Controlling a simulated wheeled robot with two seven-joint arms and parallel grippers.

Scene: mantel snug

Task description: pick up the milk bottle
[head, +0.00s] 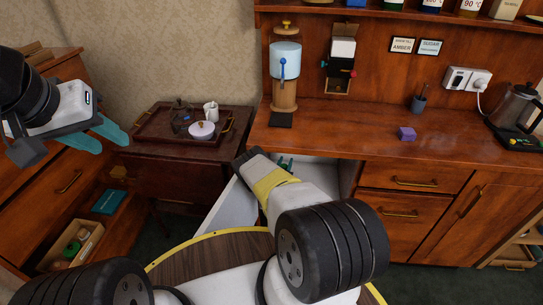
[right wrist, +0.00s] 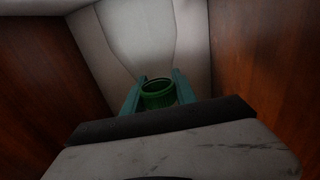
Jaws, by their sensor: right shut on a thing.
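The milk bottle (right wrist: 158,93) shows as a round green top between the teal fingers of my right gripper (right wrist: 158,96) in the right wrist view. My right gripper is shut on it, inside a white-lined compartment (head: 235,207) under the counter. The bottle's lower body is hidden. My left gripper (head: 100,137) is empty and open in the air at the left, in front of the drawers.
A tray (head: 160,136) with a white jug (head: 211,111) stands left. A round table (head: 200,252) is in front of me.

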